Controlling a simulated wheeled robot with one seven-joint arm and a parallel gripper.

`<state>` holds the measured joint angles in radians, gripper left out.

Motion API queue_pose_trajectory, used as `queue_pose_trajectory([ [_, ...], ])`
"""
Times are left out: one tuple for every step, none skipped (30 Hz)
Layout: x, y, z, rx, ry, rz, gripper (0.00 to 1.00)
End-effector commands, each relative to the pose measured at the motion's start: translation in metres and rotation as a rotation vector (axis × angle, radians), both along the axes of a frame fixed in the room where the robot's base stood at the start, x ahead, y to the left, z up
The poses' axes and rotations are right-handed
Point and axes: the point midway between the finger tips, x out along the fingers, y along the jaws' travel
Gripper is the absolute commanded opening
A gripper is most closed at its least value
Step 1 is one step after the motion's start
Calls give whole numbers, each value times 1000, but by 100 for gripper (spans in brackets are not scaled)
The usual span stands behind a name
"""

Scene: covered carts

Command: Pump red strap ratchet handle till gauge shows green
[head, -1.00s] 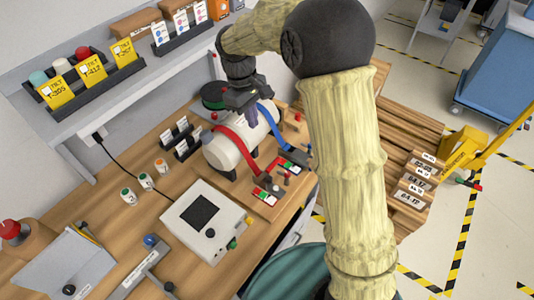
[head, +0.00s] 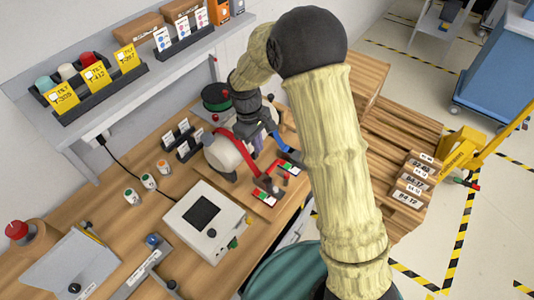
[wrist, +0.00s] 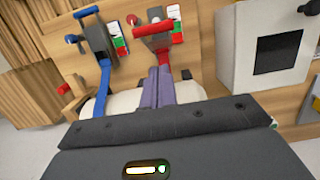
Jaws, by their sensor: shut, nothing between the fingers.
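A white cylinder (head: 222,152) lies on the wooden bench with a red strap (head: 222,135) and a blue strap (head: 288,150) over it. In the wrist view the red strap (wrist: 186,75) runs to a ratchet with a red handle (wrist: 154,29). Beside it is a small gauge panel (wrist: 175,22) with red, white and green patches; its reading is too small to tell. The blue strap (wrist: 103,78) runs to a ratchet with a blue handle (wrist: 87,11).
A white box with a dark screen (head: 203,214) stands on the bench in front of the cylinder. Small labelled jars (head: 149,181) stand to its left. A shelf (head: 110,105) with yellow cards is behind. A wooden pallet (head: 405,135) is to the right, beyond the bench.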

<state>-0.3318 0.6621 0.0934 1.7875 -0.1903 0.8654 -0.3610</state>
Motion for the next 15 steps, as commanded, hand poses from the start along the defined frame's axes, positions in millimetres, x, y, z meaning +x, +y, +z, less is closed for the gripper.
queue_pose_trajectory([
  [-2,-1,-7,-3,5,2,0],
  [-3,-2,-12,-2,6,1,0],
  [-5,-5,-16,-2,6,0,0],
  [-8,-9,-17,-2,4,0,0],
  [-11,-12,-20,-3,5,0,0],
  [-14,-16,-23,-2,4,1,0],
  [-16,-18,-26,-2,3,1,0],
  [-17,-20,-28,-2,4,2,0],
  [-19,-23,-31,-2,3,2,0],
  [-21,-24,-33,-2,2,3,0],
  [-21,-25,-34,-2,2,2,0],
  [-22,-26,-36,-1,0,2,0],
  [-22,-27,-37,0,0,2,0],
  [-22,-27,-37,0,0,2,0],
  [-23,-28,-38,0,0,2,0],
])
